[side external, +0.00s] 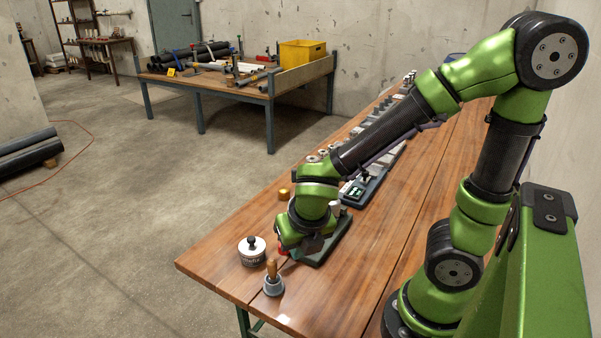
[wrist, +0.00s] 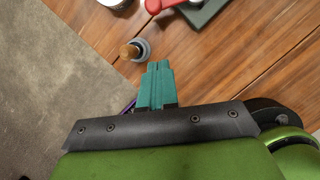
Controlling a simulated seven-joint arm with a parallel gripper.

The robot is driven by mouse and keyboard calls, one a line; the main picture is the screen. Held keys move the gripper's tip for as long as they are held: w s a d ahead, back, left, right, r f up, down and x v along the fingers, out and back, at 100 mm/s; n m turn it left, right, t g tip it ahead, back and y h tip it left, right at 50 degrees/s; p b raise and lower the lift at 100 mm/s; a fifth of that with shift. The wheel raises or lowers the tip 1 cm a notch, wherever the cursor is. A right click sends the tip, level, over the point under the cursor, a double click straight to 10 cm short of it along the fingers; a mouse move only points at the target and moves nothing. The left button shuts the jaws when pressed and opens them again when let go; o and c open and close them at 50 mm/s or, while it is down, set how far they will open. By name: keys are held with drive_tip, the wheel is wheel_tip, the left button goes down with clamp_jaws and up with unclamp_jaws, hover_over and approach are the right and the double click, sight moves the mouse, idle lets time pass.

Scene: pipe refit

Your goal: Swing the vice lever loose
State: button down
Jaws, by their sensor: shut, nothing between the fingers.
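The vice's dark green base (side external: 326,248) sits on the wooden bench, partly hidden behind my wrist in the side view. A corner of that base (wrist: 207,10) shows at the top edge of the wrist view. A red part, seemingly the lever (wrist: 168,5), lies beside it, cut off by the frame; only a small red bit shows in the side view. My gripper (wrist: 158,67) has its teal fingers together with nothing between them. In the wrist view its tips are below the red part and apart from it in the picture. The vice jaws are hidden.
A grey cup with a wooden-handled brush (side external: 273,284) stands near the bench's front edge, close to my fingers in the wrist view. A white tin with a black knob (side external: 252,252) is left of my wrist. Green-and-black trays (side external: 366,190) and small parts line the bench behind.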

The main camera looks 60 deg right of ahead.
drive_tip(key=x, duration=0.5)
drive_tip(key=shift+s, duration=0.1)
drive_tip(key=w+d, duration=0.2)
drive_tip(key=shift+w+f, duration=0.2)
drive_tip(key=shift+w, duration=0.15)
drive_tip(key=shift+w+d, duration=0.2)
drive_tip(key=shift+w, duration=0.2)
